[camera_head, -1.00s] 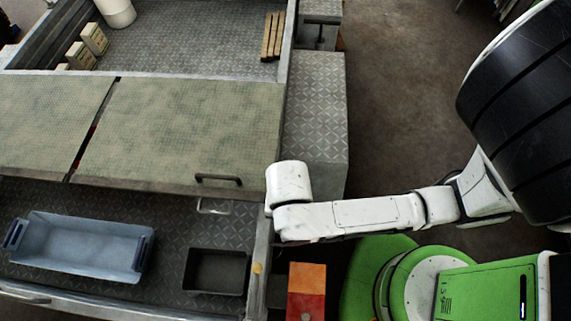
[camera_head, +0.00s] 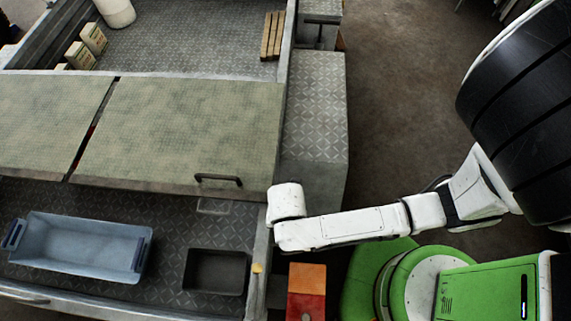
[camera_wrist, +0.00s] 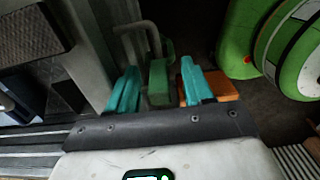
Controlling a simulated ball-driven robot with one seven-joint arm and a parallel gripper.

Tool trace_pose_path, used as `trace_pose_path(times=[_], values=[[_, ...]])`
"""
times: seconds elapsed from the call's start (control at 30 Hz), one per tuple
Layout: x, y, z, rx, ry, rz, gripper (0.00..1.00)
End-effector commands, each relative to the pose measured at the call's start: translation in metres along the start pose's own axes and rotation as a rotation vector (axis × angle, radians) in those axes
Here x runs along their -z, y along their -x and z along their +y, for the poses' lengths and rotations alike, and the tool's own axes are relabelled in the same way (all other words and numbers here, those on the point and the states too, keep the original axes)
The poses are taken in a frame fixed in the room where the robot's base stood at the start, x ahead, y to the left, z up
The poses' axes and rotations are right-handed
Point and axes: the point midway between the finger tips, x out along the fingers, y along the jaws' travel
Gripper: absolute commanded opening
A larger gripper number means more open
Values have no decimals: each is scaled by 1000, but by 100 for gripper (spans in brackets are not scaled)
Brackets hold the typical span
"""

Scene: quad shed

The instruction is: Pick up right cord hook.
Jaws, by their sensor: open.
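In the wrist view, my gripper (camera_wrist: 159,67) is open, with its two teal fingers apart. A grey bent hook (camera_wrist: 150,32), which looks like the right cord hook, stands just beyond the fingertips beside a pale grey wall. A green block (camera_wrist: 158,84) shows between the fingers; I cannot tell whether it is part of the hook or whether a finger touches it. In the head view, my white arm end hides the gripper, and I cannot make out the hook there.
An orange and red box (camera_head: 306,292) stands close by; its orange top (camera_wrist: 221,87) shows behind the right finger. The truck bed's side wall (camera_head: 258,240) is near my arm. A black tray (camera_head: 216,271) and a blue bin (camera_head: 80,247) lie inside. Floor (camera_head: 400,110) behind my arm is clear.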

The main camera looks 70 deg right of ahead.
Motion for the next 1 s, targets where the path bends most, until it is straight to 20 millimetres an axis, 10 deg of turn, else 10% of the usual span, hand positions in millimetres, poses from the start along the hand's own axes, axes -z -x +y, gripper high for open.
trace_pose_path(times=[0.6, 1.0], values=[[0, 0, 0, 0, 0, 0, 1], [0, 3, 0, -1, 0, 0, 0]])
